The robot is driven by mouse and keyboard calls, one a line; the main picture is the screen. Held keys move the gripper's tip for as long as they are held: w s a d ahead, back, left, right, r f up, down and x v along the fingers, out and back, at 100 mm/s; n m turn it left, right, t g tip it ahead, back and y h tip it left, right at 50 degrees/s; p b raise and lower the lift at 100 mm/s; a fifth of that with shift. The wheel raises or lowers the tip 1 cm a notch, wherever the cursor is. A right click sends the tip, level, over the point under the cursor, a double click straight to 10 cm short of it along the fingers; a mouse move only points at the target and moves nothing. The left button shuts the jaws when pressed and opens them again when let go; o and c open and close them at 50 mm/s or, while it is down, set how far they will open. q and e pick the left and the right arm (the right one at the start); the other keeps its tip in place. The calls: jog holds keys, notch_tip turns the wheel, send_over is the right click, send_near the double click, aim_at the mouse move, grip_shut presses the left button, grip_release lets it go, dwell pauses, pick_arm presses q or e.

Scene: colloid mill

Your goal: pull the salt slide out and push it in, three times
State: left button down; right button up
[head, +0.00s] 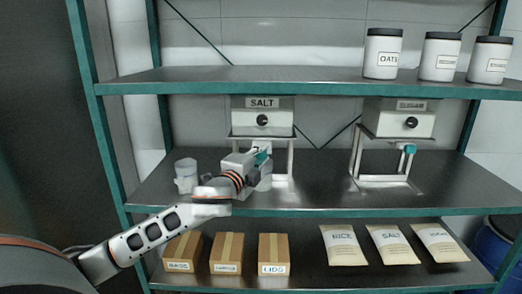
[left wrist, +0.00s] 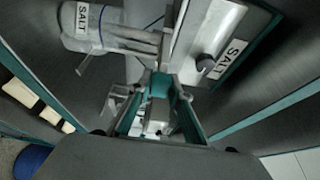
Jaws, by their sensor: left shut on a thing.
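The salt dispenser (head: 262,117), a white box on a metal stand labelled SALT with a black knob, stands on the middle shelf. It also shows tilted in the left wrist view (left wrist: 200,40). The salt slide's teal handle (left wrist: 160,86) is between the fingers of my left gripper (left wrist: 162,100), which is shut on it. In the head view my left gripper (head: 260,165) is at the front of the stand, below the box, and mostly hides the slide. I cannot tell how far out the slide is. My right gripper is in neither view.
A clear jar (head: 186,175), labelled SALT in the left wrist view, stands left of the dispenser. A second dispenser (head: 400,122) with a teal handle (head: 409,148) stands at right. The upper shelf (head: 250,80) is above. Boxes (head: 227,252) and pouches (head: 343,246) are below.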

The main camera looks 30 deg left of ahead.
pick_arm(q)
jog(key=c, duration=1.8)
grip_release()
jog(key=shift+r, duration=0.2)
jog(key=shift+c, duration=0.2)
jog(key=shift+f, duration=0.1)
jog(key=shift+f, duration=0.1)
jog(key=s+d, duration=0.1)
jog(key=s, duration=0.6)
jog(key=shift+s, duration=0.25)
jog(key=shift+d, duration=0.1)
